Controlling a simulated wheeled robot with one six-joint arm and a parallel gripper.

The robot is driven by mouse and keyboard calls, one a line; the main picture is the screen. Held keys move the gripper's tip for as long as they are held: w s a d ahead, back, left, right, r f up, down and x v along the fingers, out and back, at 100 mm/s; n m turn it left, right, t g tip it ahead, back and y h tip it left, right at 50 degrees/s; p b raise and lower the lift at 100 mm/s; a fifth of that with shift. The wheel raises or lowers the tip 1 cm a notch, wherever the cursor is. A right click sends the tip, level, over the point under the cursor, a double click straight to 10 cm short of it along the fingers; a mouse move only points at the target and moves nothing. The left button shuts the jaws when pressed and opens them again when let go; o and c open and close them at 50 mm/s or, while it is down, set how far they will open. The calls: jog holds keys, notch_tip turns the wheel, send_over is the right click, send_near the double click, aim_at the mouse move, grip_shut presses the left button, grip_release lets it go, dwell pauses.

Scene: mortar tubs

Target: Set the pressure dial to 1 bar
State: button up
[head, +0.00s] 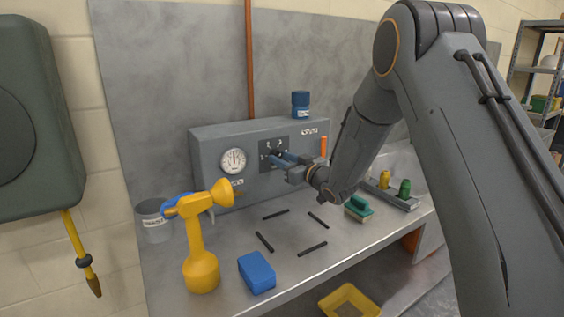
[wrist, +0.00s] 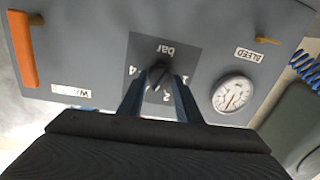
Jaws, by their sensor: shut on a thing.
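The pressure dial is a dark knob (wrist: 158,75) on a dark square plate (head: 264,148) on the front of the grey control box (head: 212,140). In the wrist view, which is upside down, the plate carries "bar" and the marks 1, 2 and 4. My gripper (head: 281,156) reaches the dial from the front right. In the wrist view my gripper (wrist: 157,88) has its blue fingers on both sides of the knob, shut on it. The fingers partly hide the plate, and I cannot tell which mark the knob points to.
A round gauge (head: 233,160) sits left of the dial. An orange handle (head: 323,146) is at the box's right. On the bench are a yellow sprayer (head: 201,265), a blue block (head: 257,272), a green-handled brush (head: 358,208) and several dark strips (head: 265,242).

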jog(key=n+h+b, duration=0.1)
jog(key=n+b, duration=0.9)
jog(key=b, duration=0.2)
jog(key=n+h+b, duration=0.1)
jog(key=n+b, duration=0.9)
jog(key=b, duration=0.3)
jog(key=shift+s+a+n+t, duration=0.15)
jog(key=shift+n+t, duration=0.25)
jog(key=shift+b, duration=0.4)
jog(key=o, duration=1)
jog(key=shift+o, duration=0.2)
jog(key=v, duration=0.7)
jog(key=shift+s+p, duration=0.3)
jog(key=shift+s, duration=0.05)
